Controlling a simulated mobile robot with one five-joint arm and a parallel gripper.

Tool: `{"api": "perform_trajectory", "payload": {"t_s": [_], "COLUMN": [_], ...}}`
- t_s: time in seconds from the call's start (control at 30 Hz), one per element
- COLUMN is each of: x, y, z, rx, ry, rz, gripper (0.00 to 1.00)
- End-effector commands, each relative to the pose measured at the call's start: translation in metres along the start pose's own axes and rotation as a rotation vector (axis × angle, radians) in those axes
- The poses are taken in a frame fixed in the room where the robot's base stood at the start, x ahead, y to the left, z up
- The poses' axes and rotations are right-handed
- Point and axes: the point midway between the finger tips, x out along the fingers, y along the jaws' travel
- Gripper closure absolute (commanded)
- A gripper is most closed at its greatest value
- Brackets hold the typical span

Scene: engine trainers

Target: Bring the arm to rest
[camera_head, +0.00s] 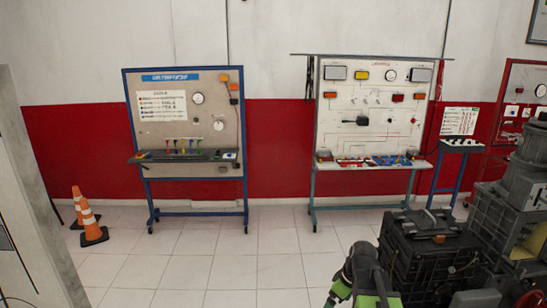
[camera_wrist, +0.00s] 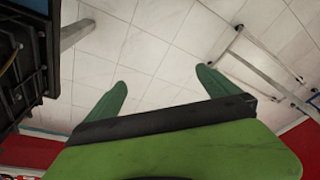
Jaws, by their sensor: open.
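My gripper (camera_wrist: 161,84) shows in the wrist view with two green fingers spread wide apart and nothing between them. White floor tiles show beyond the fingertips. In the head view part of my green and dark arm (camera_head: 362,280) shows at the bottom, right of centre, beside the black crates. The fingertips cannot be made out there.
Black crates (camera_head: 430,262) stand close to the right of my arm. Two wheeled trainer boards, a blue-framed one (camera_head: 218,145) and a white one (camera_head: 345,105), stand along the wall. Orange cones (camera_head: 93,228) stand at left. The middle floor (camera_head: 250,265) is clear.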

Motion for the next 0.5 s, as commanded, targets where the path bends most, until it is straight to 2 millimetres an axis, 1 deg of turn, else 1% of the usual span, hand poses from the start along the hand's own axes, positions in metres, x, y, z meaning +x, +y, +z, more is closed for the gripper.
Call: {"api": "perform_trajectory", "payload": {"t_s": [0.03,0.13,0.2,0.23,0.33,0.4,0.5], "x": [0.007,0.017,0.020,0.019,0.015,0.014,0.013], "y": [-0.027,-0.070,-0.092,-0.095,-0.092,-0.091,-0.090], "z": [-0.010,-0.021,-0.019,-0.015,0.002,0.009,0.011], "rx": [0.003,0.063,0.157,0.208,0.390,0.496,0.612], "ry": [-0.022,-0.073,-0.112,-0.125,-0.159,-0.172,-0.181], "rz": [-0.003,0.006,0.027,0.039,0.079,0.100,0.119], "gripper": [0.00,0.00,0.00,0.00,0.00,0.00,0.00]}}
